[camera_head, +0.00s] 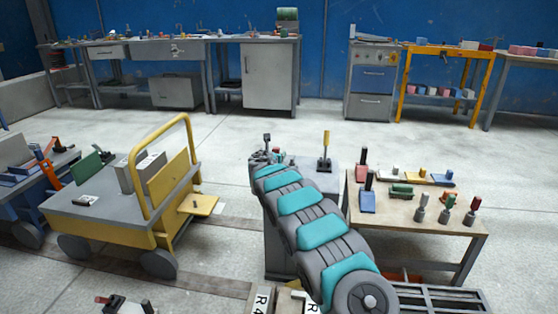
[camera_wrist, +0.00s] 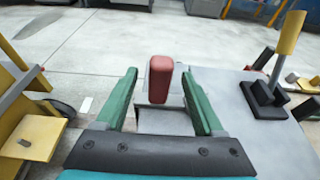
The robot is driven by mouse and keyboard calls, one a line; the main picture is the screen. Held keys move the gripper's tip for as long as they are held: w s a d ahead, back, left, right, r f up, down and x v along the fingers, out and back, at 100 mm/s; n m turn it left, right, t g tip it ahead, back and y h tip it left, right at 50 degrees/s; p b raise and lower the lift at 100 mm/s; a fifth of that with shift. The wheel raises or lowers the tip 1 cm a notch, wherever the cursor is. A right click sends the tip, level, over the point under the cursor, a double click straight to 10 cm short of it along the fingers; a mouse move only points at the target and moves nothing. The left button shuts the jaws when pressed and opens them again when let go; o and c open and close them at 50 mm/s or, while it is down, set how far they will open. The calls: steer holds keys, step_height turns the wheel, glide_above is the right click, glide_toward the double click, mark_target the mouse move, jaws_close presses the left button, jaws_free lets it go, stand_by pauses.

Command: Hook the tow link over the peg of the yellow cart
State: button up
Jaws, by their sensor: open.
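The yellow cart (camera_head: 100,229) stands at the left in the head view. A yellow plate (camera_head: 203,207) juts from its right end with a small dark peg (camera_head: 193,204); in the wrist view the plate (camera_wrist: 38,128) is at the left edge. My gripper (camera_wrist: 159,74) is open over a grey cabinet top. A red upright block (camera_wrist: 160,80) shows between its fingers, apart from both; it may be the tow link's handle. A pale flat part (camera_wrist: 162,121) lies below it, mostly hidden by my gripper. I cannot make out the link's hook or eye.
A yellow-handled tool on a black base (camera_wrist: 273,85) stands right of my gripper on the grey cabinet top (camera_wrist: 240,115). A table (camera_head: 405,209) with several coloured-handled pieces is further right. The cart's yellow handle (camera_head: 190,140) rises high. Floor between cart and cabinet is clear.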

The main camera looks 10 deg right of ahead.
steer(key=shift+w+d, duration=0.1)
steer(key=shift+w, duration=0.45)
steer(key=shift+w+d+f+p, duration=0.2)
steer(key=shift+w+p, duration=0.45)
steer(key=shift+p, duration=0.05)
steer(key=shift+w+d, duration=0.15)
steer(key=shift+w, duration=0.15)
steer(key=shift+w+f+p, duration=0.15)
steer(key=shift+w+p, duration=0.15)
steer(key=shift+p, duration=0.1)
steer(key=shift+w+d+p, duration=0.25)
steer(key=shift+w+p, duration=0.05)
steer(key=shift+w, duration=0.1)
steer(key=shift+w+f, duration=0.15)
steer(key=shift+f, duration=0.15)
steer(key=shift+d, duration=0.1)
jaws_close()
steer(key=shift+r, duration=0.1)
